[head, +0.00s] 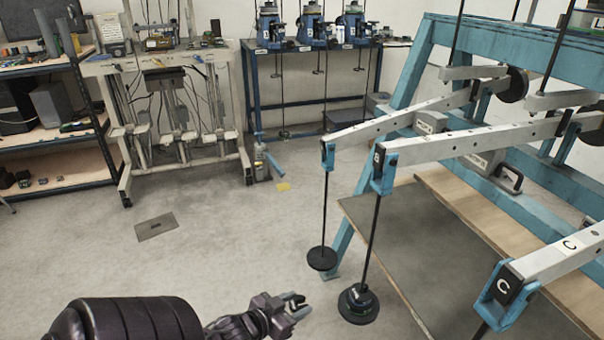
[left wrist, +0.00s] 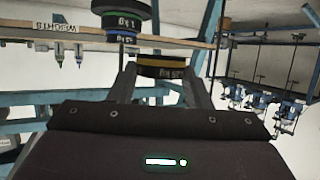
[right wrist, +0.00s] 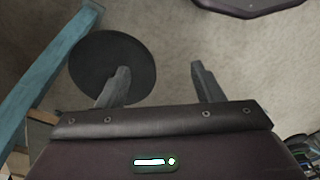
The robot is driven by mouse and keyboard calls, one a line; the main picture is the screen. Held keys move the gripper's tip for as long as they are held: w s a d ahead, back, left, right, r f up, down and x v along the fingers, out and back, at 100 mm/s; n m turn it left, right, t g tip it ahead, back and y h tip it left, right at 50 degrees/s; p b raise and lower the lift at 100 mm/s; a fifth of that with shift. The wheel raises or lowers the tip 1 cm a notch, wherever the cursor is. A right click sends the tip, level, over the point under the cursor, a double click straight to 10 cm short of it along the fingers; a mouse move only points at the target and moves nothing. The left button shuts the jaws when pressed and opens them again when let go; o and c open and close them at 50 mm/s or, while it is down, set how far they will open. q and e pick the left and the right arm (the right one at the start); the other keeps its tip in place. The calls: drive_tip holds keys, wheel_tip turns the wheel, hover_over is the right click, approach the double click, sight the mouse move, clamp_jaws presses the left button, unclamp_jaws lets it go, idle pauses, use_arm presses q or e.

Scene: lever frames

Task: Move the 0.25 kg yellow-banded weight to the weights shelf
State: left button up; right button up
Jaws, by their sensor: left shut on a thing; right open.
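My left gripper (head: 288,306) is at the bottom middle of the head view, left of the hanging weights. In the left wrist view it is shut on the yellow-banded weight (left wrist: 165,67), a dark disc between the fingers. The weight is hard to make out in the head view. A board with an upside-down WEIGHTS label (left wrist: 58,26) shows in the left wrist view; whether this is the weights shelf is unclear. My right gripper (right wrist: 162,88) is open and empty in the right wrist view. It does not show clearly in the head view.
Lever B's hanger carries stacked weights (head: 358,303). Another hanger plate (head: 322,258) hangs beside it. Stacked green- and blue-banded weights (left wrist: 125,20) show near the held weight. A dark disc (right wrist: 100,65) lies near one right finger. The blue frame (head: 405,80) stands right; open floor (head: 220,235) lies left.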

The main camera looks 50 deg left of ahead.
use_arm(q)
drive_tip(key=shift+r+p, duration=0.4)
drive_tip(key=shift+p, duration=0.3)
drive_tip(key=shift+s+a, duration=0.1)
drive_tip(key=shift+s, duration=0.05)
idle(0.3)
drive_tip(key=s, duration=0.1)
drive_tip(key=s+a+p, duration=0.1)
drive_tip(key=s, duration=0.1)
drive_tip(key=s+a+p, duration=0.1)
drive_tip(key=s, duration=0.1)
drive_tip(key=shift+s, duration=0.1)
idle(0.7)
drive_tip(key=shift+s, duration=0.15)
